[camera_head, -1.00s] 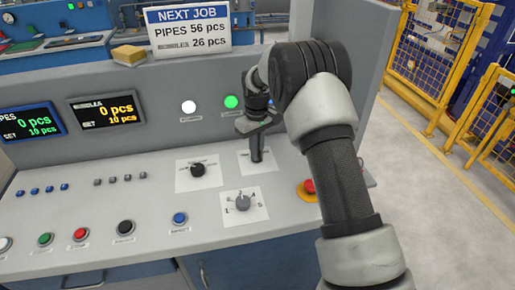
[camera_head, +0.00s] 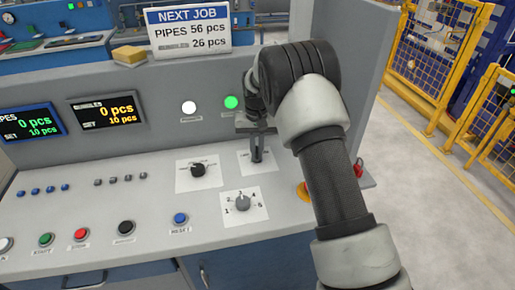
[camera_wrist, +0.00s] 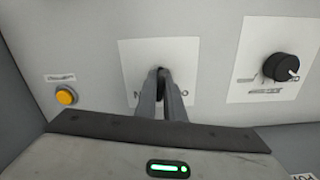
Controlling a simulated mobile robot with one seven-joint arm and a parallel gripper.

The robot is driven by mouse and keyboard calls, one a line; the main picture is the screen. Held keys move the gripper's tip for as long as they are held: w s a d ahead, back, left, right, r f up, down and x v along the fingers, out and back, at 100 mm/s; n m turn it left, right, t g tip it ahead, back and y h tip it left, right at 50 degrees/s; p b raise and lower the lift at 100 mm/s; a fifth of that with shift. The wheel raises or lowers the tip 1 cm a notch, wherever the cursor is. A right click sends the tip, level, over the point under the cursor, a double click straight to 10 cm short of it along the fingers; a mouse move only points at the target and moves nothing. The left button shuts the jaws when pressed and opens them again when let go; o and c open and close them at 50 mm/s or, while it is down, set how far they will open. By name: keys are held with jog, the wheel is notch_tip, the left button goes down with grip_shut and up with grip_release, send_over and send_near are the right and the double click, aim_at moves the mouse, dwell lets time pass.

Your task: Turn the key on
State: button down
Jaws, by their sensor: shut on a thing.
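My gripper (camera_head: 258,158) reaches down to the white key-switch plate (camera_head: 243,158) on the sloping console. In the wrist view its two fingertips (camera_wrist: 164,88) are close together at the middle of the plate (camera_wrist: 131,62), shut on the key (camera_wrist: 161,71). Only a small dark part of the key shows between the fingers. The fingers cover the lower middle of the plate and part of its lettering. The key's exact angle cannot be told.
A black selector knob (camera_head: 198,170) is left of the key plate, and a numbered grey knob (camera_head: 243,203) is below it. The wrist view shows a yellow button (camera_wrist: 66,96). A white lamp (camera_head: 189,107) and green lamp (camera_head: 231,102) are on the upright panel. My arm partly hides a red button (camera_head: 358,168).

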aim_at(257, 149)
jog(key=m, duration=0.3)
dwell(0.4)
jog(key=m, duration=0.3)
jog(key=shift+p, duration=0.4)
jog(key=c, duration=2.2)
grip_release()
jog(key=shift+m, duration=0.3)
jog(key=o, duration=0.5)
jog(key=shift+r+p, duration=2.05)
jog(key=shift+r, duration=1.45)
